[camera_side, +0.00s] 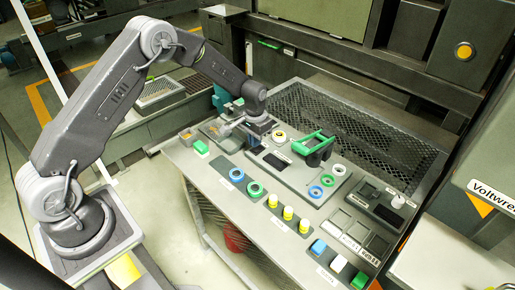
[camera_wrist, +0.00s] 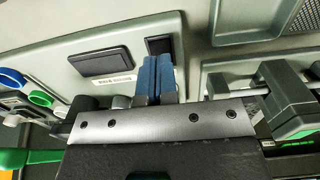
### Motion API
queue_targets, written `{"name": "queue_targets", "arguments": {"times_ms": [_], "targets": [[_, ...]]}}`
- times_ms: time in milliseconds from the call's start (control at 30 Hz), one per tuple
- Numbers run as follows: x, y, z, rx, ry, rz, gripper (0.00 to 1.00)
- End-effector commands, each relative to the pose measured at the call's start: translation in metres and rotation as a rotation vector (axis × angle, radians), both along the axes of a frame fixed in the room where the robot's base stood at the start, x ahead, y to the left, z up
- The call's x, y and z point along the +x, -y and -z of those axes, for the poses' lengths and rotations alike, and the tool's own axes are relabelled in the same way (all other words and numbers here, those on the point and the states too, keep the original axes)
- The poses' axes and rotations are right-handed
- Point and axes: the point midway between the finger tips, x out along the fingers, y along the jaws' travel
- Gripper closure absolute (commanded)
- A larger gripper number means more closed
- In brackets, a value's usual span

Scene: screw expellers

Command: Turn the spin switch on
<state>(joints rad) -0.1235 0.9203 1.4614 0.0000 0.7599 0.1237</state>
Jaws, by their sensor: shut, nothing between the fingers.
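My gripper (camera_side: 258,129) is low over the upper left part of the sloping control panel (camera_side: 228,207) in the side view. In the wrist view its two blue fingers (camera_wrist: 156,62) are together and empty. Their tips are beside a small black square (camera_wrist: 159,44) on a raised grey plate; I cannot tell whether they touch it. A larger dark rectangle (camera_wrist: 101,62) with a small label lies to its left. I cannot read the label, nor tell which control is the spin switch. A grey lever-like part (camera_wrist: 288,98) stands to the right of the fingers.
A green handle (camera_side: 314,141) stands right of my gripper in the side view. A mesh grille (camera_side: 375,135) lies behind.

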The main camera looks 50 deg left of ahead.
Motion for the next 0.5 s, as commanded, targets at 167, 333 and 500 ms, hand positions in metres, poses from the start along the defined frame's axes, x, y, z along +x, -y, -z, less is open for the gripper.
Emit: {"name": "queue_targets", "arguments": {"times_ms": [167, 333, 500], "targets": [[0.0, 0.0, 0.0002, 0.0, 0.0, 0.0, 1.0], [0.0001, 0.0, 0.0022, 0.0, 0.0, 0.0, 1.0], [0.0002, 0.0, 0.0047, 0.0, 0.0, 0.0, 1.0]]}}
